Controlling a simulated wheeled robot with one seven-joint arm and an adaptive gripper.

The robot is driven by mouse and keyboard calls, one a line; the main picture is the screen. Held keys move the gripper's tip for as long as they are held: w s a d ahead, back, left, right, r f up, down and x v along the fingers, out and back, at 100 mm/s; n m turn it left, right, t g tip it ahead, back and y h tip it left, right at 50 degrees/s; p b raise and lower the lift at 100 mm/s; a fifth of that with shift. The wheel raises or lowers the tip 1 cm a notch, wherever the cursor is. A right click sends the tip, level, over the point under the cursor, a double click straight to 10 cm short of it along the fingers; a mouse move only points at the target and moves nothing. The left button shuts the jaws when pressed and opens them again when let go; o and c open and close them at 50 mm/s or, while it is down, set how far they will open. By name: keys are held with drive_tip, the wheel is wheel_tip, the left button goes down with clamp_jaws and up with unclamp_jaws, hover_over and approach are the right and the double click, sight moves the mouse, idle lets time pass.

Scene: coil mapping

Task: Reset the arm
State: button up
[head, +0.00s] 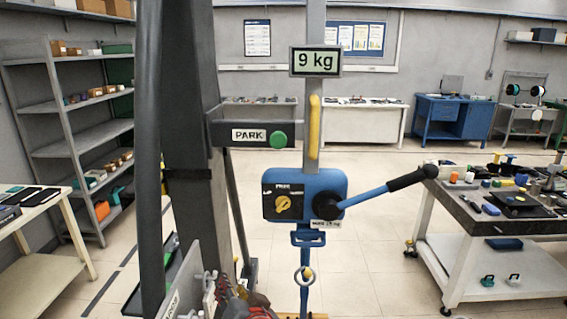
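My gripper is not in view. A blue lifting unit (322,184) hangs in the middle on a grey upright bar. It has a yellow dial (283,203) on a black plate. A lever arm (375,192) with a black grip slants up to the right from its round hub. A display (316,61) above reads "9 kg". A dark bracket (225,133) marked "PARK" with a green knob (278,140) stands to the left of the bar. A yellow handle (314,127) runs along the bar. A metal ring (304,276) hangs below.
A tool bench (470,222) with several parts on it stands at right, near the lever's grip. Grey shelves (85,146) and a pale table (38,212) stand at left. A blue desk (455,119) is at the back. Open tiled floor (375,255) lies between.

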drive_tip(key=s+d+f+n+g+h, duration=0.1)
drive_tip(key=s+d+f+n+g, duration=0.3)
drive_tip(key=s, duration=0.3)
drive_tip(key=s+d+f+n+g, duration=0.1)
drive_tip(key=s+d+f+g, duration=0.15)
drive_tip(key=s+d, duration=0.4)
drive_tip(key=s+d+r+m+h, duration=0.1)
drive_tip(key=s+d+r+h, duration=0.1)
drive_tip(key=d, duration=0.8)
drive_tip(key=s+d+r+m+h, duration=0.2)
drive_tip(key=s+d, duration=0.2)
drive_tip(key=d, duration=0.6)
drive_tip(key=shift+s+r+h, duration=0.2)
drive_tip(key=shift+s+h, duration=0.15)
drive_tip(key=shift+h, duration=0.05)
